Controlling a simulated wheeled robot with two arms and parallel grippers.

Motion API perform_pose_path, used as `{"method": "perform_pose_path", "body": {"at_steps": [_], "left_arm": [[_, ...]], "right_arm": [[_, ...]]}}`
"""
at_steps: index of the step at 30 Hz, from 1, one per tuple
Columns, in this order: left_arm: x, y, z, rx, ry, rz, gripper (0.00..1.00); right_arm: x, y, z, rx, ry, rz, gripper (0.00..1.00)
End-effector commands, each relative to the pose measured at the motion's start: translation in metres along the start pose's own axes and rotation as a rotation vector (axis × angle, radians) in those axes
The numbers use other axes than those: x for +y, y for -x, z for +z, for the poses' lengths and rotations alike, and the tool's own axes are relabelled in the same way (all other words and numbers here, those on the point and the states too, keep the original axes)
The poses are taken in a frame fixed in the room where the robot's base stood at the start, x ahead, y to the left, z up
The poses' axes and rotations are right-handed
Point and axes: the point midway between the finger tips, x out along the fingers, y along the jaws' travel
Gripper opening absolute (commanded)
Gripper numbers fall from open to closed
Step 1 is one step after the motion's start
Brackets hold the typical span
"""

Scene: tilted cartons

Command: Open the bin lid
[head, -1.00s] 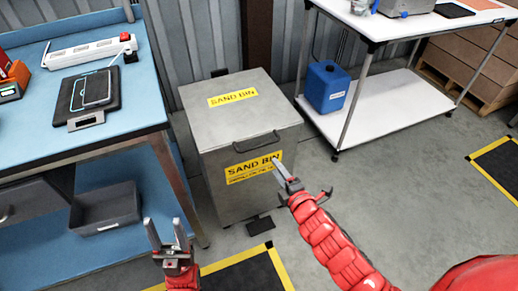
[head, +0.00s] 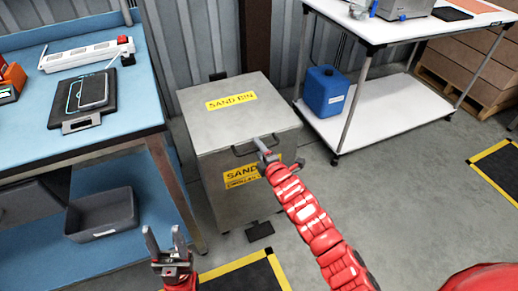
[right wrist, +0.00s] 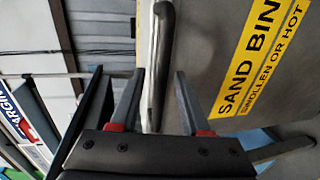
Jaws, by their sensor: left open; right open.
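The grey sand bin (head: 215,190) stands on the floor, and its lid (head: 210,125) lies shut on top with a yellow SAND BIN label. A dark bar handle (head: 242,151) sits at the lid's front edge; it also shows in the right wrist view (right wrist: 161,70). My right gripper (head: 263,148) is open at the handle. In the right wrist view, the handle reaches between the open fingers (right wrist: 157,100); I cannot tell whether they touch it. My left gripper (head: 165,240) is open and empty, low in front of the bin.
A blue workbench (head: 90,135) with a grey tray (head: 102,215) below stands left of the bin. A white shelf trolley (head: 370,112) with a blue canister (head: 326,92) stands at the right. A dark pedal-like piece (head: 260,231) lies at the bin's foot.

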Motion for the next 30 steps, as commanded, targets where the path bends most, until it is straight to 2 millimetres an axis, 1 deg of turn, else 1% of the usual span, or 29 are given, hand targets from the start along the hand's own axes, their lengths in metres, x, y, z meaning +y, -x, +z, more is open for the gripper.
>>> {"method": "perform_pose_path", "body": {"at_steps": [4,8,9,12,30], "left_arm": [[0.0,-0.0001,0.0,0.0,0.0,0.0,0.54],[0.0,-0.0001,0.0,0.0,0.0,0.0,0.54],[0.0,-0.0001,0.0,0.0,0.0,0.0,0.54],[0.0,0.0,0.0,0.0,0.0,0.0,0.54],[0.0,0.0,0.0,0.0,0.0,0.0,0.54]], "right_arm": [[-0.0003,0.0002,0.0001,0.0,0.0,-0.001,0.46],[-0.0006,0.0003,0.0002,0.0,0.0,-0.001,0.23],[-0.0006,0.0003,0.0003,0.0,0.0,-0.001,0.16],[-0.0006,0.0004,0.0003,-0.001,0.0,-0.001,0.0],[-0.0013,0.0005,0.0005,-0.001,0.0,-0.003,0.0]]}}
